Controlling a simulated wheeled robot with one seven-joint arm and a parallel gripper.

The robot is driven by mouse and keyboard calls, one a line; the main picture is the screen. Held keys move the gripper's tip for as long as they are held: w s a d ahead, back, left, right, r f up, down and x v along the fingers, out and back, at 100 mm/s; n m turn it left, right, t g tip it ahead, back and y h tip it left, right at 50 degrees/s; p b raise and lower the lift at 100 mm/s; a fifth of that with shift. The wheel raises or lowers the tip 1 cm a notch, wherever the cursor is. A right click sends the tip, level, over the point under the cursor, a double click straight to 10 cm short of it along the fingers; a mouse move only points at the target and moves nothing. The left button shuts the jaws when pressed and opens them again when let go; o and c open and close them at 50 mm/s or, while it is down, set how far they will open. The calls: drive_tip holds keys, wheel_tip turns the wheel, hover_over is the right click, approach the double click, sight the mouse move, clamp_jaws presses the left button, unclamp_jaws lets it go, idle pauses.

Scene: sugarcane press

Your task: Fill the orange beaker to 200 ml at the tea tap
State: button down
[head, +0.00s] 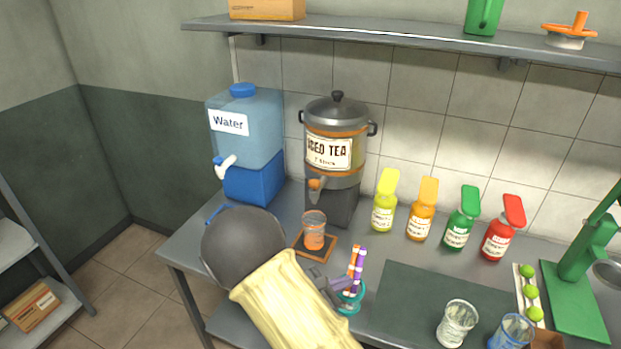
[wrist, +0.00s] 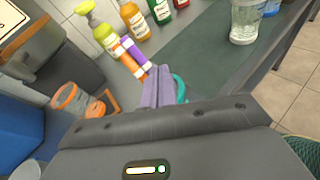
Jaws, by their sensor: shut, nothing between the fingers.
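The orange beaker (head: 313,232) stands upright on a square orange-brown mat (head: 329,250) below the iced tea dispenser's tap (head: 316,187). Its upper part looks clear and its lower part orange; I cannot read a level or tell liquid from colouring. No stream shows from the tap. The beaker also shows at the left of the wrist view (wrist: 72,98). My gripper (head: 333,288) is shut and empty, in front of and to the right of the beaker, apart from it. Its fingers show together in the wrist view (wrist: 158,88), near a teal cup (head: 350,300) of orange and purple sticks.
A water dispenser (head: 245,140) stands left of the tea dispenser (head: 338,150). Several syrup bottles (head: 422,212) line the wall to the right. A shelf (head: 400,38) runs overhead.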

drive_tip(key=s+d+m+g+y+b, duration=0.3)
drive_tip(key=s+d+m+y+b, duration=0.1)
drive_tip(key=m, duration=0.7)
drive_tip(key=s+d+m+g+y+b, duration=0.3)
drive_tip(key=s+d+m+y, duration=0.2)
drive_tip(key=s+m, duration=0.5)
drive_tip(key=m+y, duration=0.2)
drive_tip(key=shift+s+d+r+m+y+b, duration=0.3)
drive_tip(key=shift+s+d+r+y+b, duration=0.05)
drive_tip(key=shift+d+y+b, duration=0.05)
drive_tip(key=shift+a, duration=0.1)
